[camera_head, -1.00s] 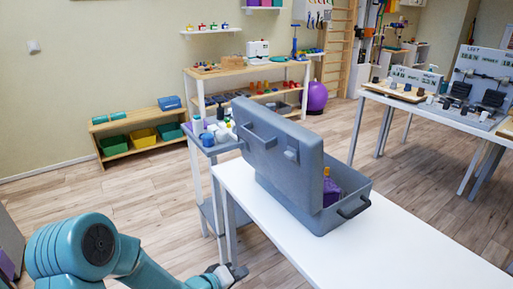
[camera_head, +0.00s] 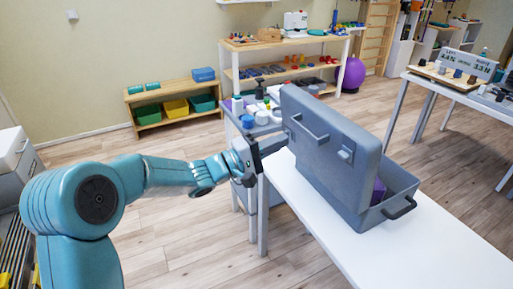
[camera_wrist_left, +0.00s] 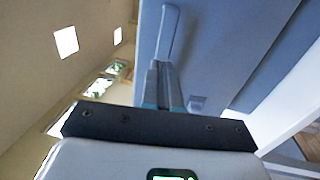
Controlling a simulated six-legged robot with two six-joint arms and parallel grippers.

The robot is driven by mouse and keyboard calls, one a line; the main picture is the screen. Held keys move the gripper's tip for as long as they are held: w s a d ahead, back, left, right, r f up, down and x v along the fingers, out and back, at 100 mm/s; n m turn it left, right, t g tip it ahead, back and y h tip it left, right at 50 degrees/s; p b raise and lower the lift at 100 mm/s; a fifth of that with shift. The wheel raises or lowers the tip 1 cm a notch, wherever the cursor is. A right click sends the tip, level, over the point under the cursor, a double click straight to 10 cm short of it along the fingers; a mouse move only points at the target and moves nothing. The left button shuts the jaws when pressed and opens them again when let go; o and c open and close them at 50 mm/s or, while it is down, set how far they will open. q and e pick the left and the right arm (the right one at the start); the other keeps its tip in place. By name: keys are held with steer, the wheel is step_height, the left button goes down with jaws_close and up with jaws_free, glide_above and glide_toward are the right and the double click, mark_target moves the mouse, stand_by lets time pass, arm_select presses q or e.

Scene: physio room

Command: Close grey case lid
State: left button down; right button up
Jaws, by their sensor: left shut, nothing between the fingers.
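The grey case (camera_head: 380,212) stands on a white table with its lid (camera_head: 333,140) raised steeply, leaning a little back toward the left. The lid's outer face with its handle (camera_head: 308,131) and a latch faces my left arm. A purple thing (camera_head: 379,190) shows inside the case. My left gripper (camera_head: 284,142) is shut and empty, its fingertips close to the lid's outer face near the handle. In the left wrist view the fingers (camera_wrist_left: 160,72) point at the lid (camera_wrist_left: 215,40) just below the handle (camera_wrist_left: 168,32); I cannot tell if they touch. My right gripper is not in view.
The white table (camera_head: 430,245) has free room in front of and right of the case. A small grey trolley (camera_head: 262,126) with bottles and tubs stands behind my left gripper. Wooden shelves (camera_head: 285,65) stand against the wall.

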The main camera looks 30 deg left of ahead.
mark_target(304, 130)
arm_select(q)
steer(key=shift+x, duration=2.4)
steer(key=shift+p, duration=0.3)
